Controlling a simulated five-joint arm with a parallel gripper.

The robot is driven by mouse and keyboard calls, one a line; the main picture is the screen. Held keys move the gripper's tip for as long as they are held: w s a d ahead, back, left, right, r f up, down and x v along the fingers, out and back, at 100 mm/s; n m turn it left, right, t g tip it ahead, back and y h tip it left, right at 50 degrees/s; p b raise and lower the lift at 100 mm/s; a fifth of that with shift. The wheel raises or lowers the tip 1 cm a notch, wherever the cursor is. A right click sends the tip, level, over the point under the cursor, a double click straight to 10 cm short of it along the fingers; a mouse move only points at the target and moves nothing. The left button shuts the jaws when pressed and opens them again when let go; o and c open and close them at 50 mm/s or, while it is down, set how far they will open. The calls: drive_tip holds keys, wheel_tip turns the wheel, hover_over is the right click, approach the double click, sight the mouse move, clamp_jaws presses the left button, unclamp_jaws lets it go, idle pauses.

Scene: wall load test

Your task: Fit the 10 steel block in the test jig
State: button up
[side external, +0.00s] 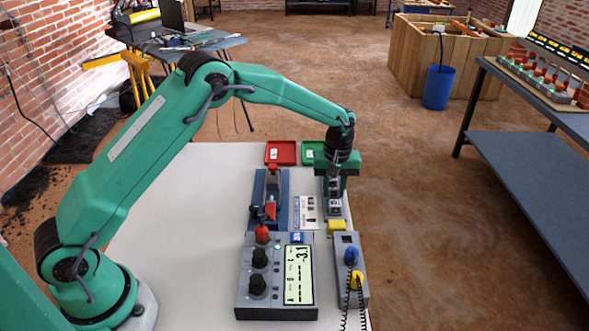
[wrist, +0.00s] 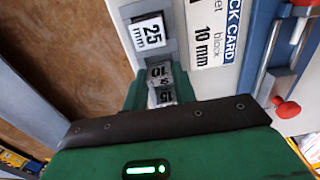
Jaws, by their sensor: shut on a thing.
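The test jig (side external: 283,218) stands on the white table with a blue base and red parts; its blue edge and red knob (wrist: 286,108) show at the right of the wrist view. My gripper (side external: 335,182) points down right of the jig, beyond the card. It is shut on a small steel block marked 10 (wrist: 160,74). A face marked 15 (wrist: 166,96) shows close by it; I cannot tell how the two touch. A grey block marked 25 mm (wrist: 148,33) lies just ahead of my gripper. The held block's underside is hidden.
A white card (side external: 307,211) reading 10 mm (wrist: 205,35) lies between jig and gripper. Red (side external: 281,152) and green (side external: 310,151) trays stand behind. A meter (side external: 278,280) and a grey box (side external: 346,290) with plugs stand in front. The table's left is clear.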

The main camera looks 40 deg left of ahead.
sight(334, 189)
drive_tip(key=shift+r, duration=2.75)
drive_tip(key=shift+a, duration=0.1)
drive_tip(key=s+a+r, duration=0.1)
drive_tip(key=s+a, duration=0.9)
drive_tip(key=a, duration=0.2)
drive_tip(key=shift+a+r, duration=0.2)
drive_tip(key=shift+a, duration=0.2)
drive_tip(key=shift+f, duration=0.15)
drive_tip(key=shift+f, duration=2.5)
drive_tip(key=shift+f, duration=0.65)
